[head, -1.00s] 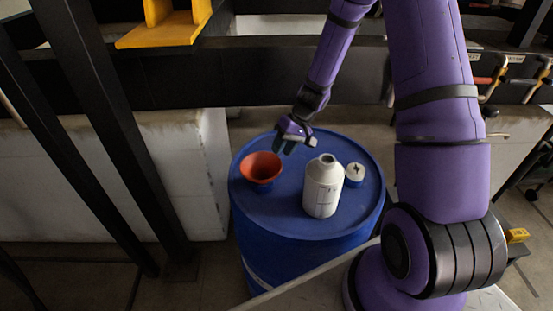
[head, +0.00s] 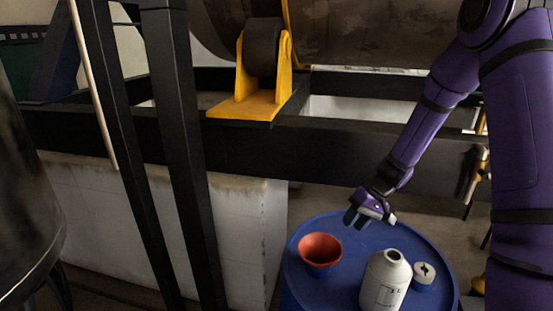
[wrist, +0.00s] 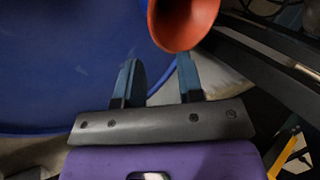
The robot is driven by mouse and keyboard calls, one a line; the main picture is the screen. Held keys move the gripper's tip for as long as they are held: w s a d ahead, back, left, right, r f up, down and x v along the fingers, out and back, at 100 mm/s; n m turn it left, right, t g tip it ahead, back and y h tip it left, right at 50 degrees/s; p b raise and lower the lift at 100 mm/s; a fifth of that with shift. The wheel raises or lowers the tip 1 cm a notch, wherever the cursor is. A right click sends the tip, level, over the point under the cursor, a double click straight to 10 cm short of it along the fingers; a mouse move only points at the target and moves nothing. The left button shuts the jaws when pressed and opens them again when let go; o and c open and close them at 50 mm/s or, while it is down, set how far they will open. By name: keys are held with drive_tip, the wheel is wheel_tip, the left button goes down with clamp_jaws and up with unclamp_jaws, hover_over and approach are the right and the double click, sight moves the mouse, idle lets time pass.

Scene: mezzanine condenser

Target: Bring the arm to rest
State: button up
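My gripper (head: 354,216) hangs over the far side of the blue drum (head: 300,285), beyond the funnel and the bottle. In the wrist view its two blue-grey fingers (wrist: 160,75) stand apart with nothing between them. An orange-red funnel (head: 320,247) sits on the drum top at the left. It also shows in the wrist view (wrist: 183,22), beyond the fingertips; I cannot judge the gap. A white bottle (head: 385,283) stands upright and uncapped on the drum.
Dark upright posts (head: 185,150) stand at the left. A black beam (head: 330,150) with a yellow roller bracket (head: 248,103) runs behind the drum. A pale tiled block (head: 235,240) stands left of the drum. A large tank (head: 390,35) lies above the beam.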

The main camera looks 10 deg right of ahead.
drive_tip(key=s+a+r+t+h, duration=0.15)
drive_tip(key=s+r, duration=0.25)
drive_tip(key=r, duration=0.6)
drive_tip(key=s+a+r+h, duration=0.2)
drive_tip(key=s+r, duration=0.3)
drive_tip(key=r, duration=0.4)
drive_tip(key=s+r+t+h, duration=0.1)
drive_tip(key=s+r+t, duration=0.1)
drive_tip(key=s+r, duration=0.3)
drive_tip(key=s+r+t+h, duration=0.1)
drive_tip(key=s+r, duration=0.5)
drive_tip(key=s, duration=0.7)
drive_tip(key=shift+d+r+t+h, duration=0.3)
drive_tip(key=shift+d+t+h, duration=0.05)
drive_tip(key=shift+d+t, duration=0.1)
